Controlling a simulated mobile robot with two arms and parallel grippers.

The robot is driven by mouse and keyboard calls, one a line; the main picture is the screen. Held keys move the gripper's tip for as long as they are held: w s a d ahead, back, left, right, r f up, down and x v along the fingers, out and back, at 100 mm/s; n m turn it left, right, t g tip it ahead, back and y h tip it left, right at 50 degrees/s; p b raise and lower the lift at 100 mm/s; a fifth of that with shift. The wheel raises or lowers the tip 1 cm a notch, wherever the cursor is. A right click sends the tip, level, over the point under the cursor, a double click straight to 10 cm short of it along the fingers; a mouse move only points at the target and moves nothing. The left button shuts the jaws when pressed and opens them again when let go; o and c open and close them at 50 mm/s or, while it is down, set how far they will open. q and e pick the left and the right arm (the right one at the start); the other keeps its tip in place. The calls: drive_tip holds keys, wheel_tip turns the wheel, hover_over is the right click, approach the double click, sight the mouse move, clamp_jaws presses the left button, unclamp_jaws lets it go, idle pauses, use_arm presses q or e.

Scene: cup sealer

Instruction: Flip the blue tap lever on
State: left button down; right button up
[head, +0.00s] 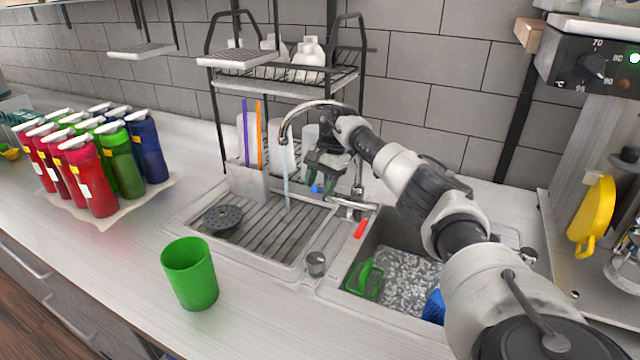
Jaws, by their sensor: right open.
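The blue tap lever (317,189) is at the left end of the tap's base, just below my right gripper. My right gripper (324,180) is open, with its fingers pointing down close to the lever; I cannot tell whether they touch it. The chrome tap (318,104) arches over the sink, its spout above the ribbed drainboard. A thin pale-blue stream (286,185) shows below the spout. The red lever (361,228) is at the right end of the tap's base. My gripper and wrist hide part of the tap. My left gripper is not in view.
A green cup (190,274) stands on the counter in front of the drainboard (262,243). The basin (408,265) holds a green brush (366,277) and a blue item. Several bottles stand on a tray at left. A dish rack (290,85) rises behind the tap.

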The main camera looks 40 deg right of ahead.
drive_tip(key=b+v, duration=0.1)
drive_tip(key=v, duration=0.6)
drive_tip(key=shift+r+b, duration=0.2)
drive_tip(key=shift+b, duration=0.15)
drive_tip(key=shift+d, duration=0.15)
drive_tip(key=shift+c, duration=0.3)
